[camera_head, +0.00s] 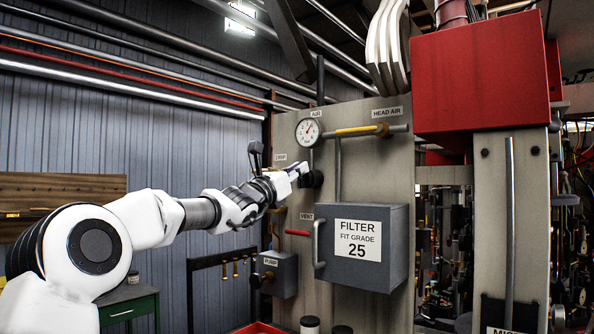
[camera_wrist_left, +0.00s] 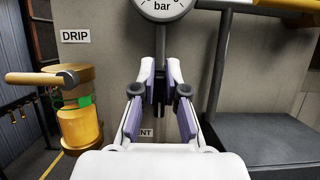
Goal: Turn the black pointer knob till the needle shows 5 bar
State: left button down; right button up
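The round white pressure gauge (camera_head: 308,132) sits on the beige panel under the AIR label. A red needle shows on its face, but the reading is too small to tell. In the left wrist view only the gauge's lower part (camera_wrist_left: 163,8) with "bar" shows; its needle is cut off. The black knob (camera_head: 314,179) is on the panel below the gauge. My left gripper (camera_head: 300,169) reaches it from the left. In the left wrist view a dark part of the knob (camera_wrist_left: 161,88) shows between the fingertips; whether they press on it I cannot tell. My right gripper is out of view.
A grey FILTER box (camera_head: 378,270) with a handle juts out below right of the knob. A yellow-handled valve (camera_head: 356,131) is right of the gauge. The brass DRIP valve (camera_wrist_left: 80,110) stands left of my fingers. A red-handled VENT lever (camera_head: 297,233) is lower down.

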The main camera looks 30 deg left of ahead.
pick_arm(q)
jog(key=shift+d+f+m+h, duration=0.1)
jog(key=shift+m+h, duration=0.5)
jog(key=shift+m, duration=0.2)
jog(key=m+g+h, duration=0.1)
jog(key=m, duration=0.3)
jog(key=d+m+g+h, duration=0.1)
jog(key=m+h, duration=0.1)
jog(key=m, duration=0.2)
jog(key=m+g+h, duration=0.1)
jog(key=m+h, duration=0.1)
jog(key=m, duration=0.3)
jog(key=shift+d+f, duration=0.15)
jog(key=shift+f, duration=0.05)
dwell(0.5)
